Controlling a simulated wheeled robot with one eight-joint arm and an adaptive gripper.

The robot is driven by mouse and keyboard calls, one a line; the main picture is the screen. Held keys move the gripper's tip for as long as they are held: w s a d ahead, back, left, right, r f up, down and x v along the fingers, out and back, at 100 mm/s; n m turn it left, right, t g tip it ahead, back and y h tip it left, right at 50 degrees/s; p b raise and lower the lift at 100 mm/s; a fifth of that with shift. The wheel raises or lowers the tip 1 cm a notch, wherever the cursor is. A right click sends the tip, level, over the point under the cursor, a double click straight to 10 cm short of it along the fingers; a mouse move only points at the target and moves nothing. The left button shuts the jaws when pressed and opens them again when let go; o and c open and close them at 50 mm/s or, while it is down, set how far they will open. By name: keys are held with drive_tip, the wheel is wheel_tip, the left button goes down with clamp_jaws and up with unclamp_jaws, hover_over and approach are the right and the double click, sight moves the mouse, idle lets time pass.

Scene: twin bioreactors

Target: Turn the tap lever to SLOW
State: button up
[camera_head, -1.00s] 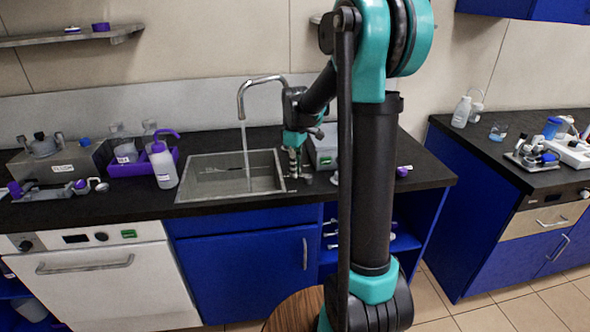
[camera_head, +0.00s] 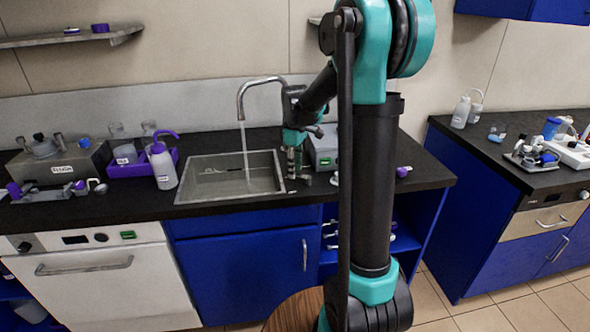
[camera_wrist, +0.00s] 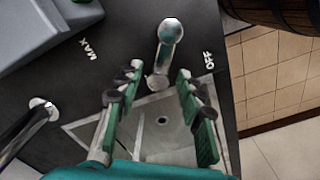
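The chrome tap lever (camera_wrist: 165,52) shows in the wrist view between a white "MAX" label (camera_wrist: 90,50) on the left and a white "OFF" label (camera_wrist: 208,61) on the right. It points down the picture towards my gripper; no SLOW label is readable. My gripper (camera_wrist: 160,74) is open, with one green-padded finger on each side of the lever's near end. I cannot tell whether either finger touches it. In the head view my gripper (camera_head: 294,172) is low beside the sink's right edge and hides the lever. Water runs from the curved spout (camera_head: 258,83).
The steel sink (camera_head: 184,180) is left of my gripper, with its drain (camera_wrist: 190,115) below the fingers. A grey box (camera_head: 325,146) stands close on the right. A white wash bottle (camera_head: 163,168) and purple tray (camera_head: 120,169) stand left of the sink.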

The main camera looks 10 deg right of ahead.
wheel_tip(320, 180, up, 11)
drive_tip(key=shift+r, duration=0.15)
idle(0.4)
drive_tip(key=s+d+f+m+t, duration=0.2)
drive_tip(key=s+f+m, duration=0.3)
drive_tip(key=s+f, duration=0.4)
drive_tip(key=s+d+f+m+t, duration=0.2)
drive_tip(key=s+f+m, duration=0.4)
drive_tip(key=s+f, duration=0.4)
drive_tip(key=s, duration=0.6)
drive_tip(key=shift+d, duration=0.1)
